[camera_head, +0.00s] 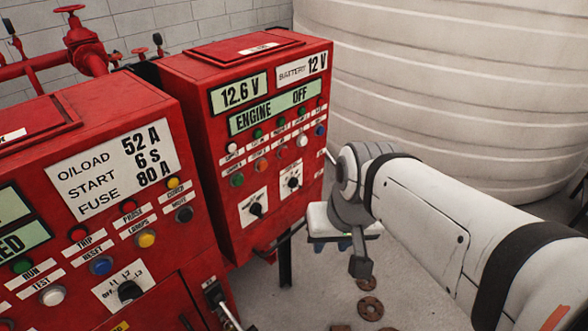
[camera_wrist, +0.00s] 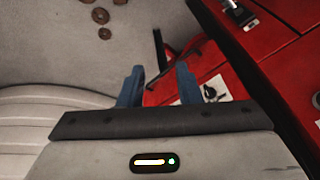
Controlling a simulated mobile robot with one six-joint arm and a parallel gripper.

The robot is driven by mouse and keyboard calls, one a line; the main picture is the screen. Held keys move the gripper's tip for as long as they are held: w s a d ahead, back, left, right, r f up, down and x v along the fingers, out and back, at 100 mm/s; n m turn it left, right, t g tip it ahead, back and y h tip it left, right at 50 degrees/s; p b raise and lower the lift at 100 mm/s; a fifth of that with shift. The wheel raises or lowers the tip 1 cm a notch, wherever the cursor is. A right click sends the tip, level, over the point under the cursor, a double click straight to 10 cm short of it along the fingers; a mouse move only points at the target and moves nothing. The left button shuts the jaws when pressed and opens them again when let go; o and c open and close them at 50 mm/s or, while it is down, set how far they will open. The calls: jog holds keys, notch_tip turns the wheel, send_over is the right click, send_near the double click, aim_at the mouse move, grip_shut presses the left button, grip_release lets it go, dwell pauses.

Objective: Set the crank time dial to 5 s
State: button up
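The engine controller, a red box (camera_head: 205,130), shows "12.6 V" and "ENGINE OFF". Low on its front are two black rotary dials on white plates, a left one (camera_head: 256,209) and a right one (camera_head: 292,182). Their lettering is too small to read, so I cannot tell which is the crank time dial or its setting. My gripper (camera_head: 331,246) is in front of this box, to the right of the dials and lower. In the wrist view my gripper (camera_wrist: 159,69) has two blue fingers apart with nothing between them. A dial on a white plate (camera_wrist: 216,88) shows just right of the fingers.
A nearer red panel (camera_head: 110,200) stands left, with coloured buttons, a black selector (camera_head: 130,290) and a lever (camera_head: 228,313). A large white tank (camera_head: 450,80) stands behind my arm. Rusty discs (camera_head: 370,307) lie on the floor. Red pipework (camera_head: 85,45) is behind.

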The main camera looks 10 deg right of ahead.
jog(key=w+a+f+m+y+b, duration=0.3)
jog(key=a+f+m+y+b, duration=0.2)
jog(key=f+b, duration=0.3)
jog(key=m+t+y+b, duration=0.5)
jog(key=m+t+b, duration=0.75)
jog(key=m, duration=0.25)
send_near(300, 187)
jog(key=w, duration=0.1)
jog(key=shift+g, duration=0.35)
jog(key=x, duration=0.7)
jog(key=shift+w+a+r, duration=0.15)
jog(key=shift+a+r, duration=0.15)
